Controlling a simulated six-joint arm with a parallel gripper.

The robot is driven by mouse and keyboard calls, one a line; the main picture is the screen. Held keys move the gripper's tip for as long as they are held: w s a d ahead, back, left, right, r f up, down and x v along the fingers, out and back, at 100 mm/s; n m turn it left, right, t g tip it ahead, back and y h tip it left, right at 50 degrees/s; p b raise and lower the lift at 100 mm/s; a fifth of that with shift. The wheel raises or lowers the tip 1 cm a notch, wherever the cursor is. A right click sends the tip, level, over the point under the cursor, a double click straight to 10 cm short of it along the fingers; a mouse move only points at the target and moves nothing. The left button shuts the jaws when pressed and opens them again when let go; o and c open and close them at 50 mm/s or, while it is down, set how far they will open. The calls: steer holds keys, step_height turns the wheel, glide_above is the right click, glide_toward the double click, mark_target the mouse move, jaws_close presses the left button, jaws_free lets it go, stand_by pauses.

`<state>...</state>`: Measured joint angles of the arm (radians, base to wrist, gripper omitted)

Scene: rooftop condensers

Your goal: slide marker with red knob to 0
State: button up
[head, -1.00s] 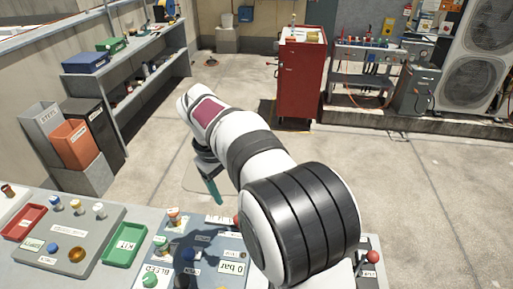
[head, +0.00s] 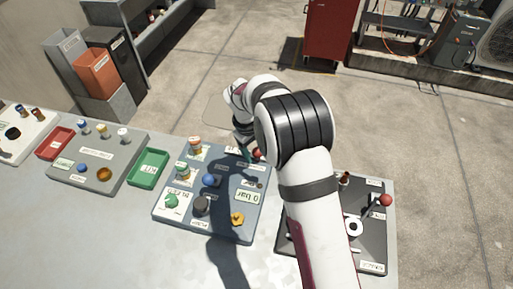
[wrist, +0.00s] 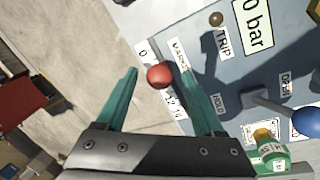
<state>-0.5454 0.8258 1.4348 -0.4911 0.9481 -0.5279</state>
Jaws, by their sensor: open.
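The marker's red knob (wrist: 160,76) stands on a white scale strip along the edge of the blue-grey panel (wrist: 205,40). In the wrist view, the end marked 0 (wrist: 145,50) lies above the knob and the "12 14" end (wrist: 174,105) below it; the knob hides the middle numbers. My gripper (wrist: 160,69) is open, one teal finger on each side of the knob with gaps to both. I cannot tell whether the fingertips are down at knob height. In the head view the red knob (head: 258,153) is partly hidden by my arm, beside my gripper (head: 245,155).
The panel also carries a "0 bar" display (wrist: 254,22), a TRIP lamp (wrist: 216,19), a blue knob (wrist: 308,122) and a green-and-yellow knob (wrist: 270,150). A dark panel with a red-tipped lever (head: 385,200) stands right. A green tray (head: 149,167) lies left.

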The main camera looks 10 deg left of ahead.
steer(key=shift+c, duration=0.2)
jaws_close()
stand_by(1.1)
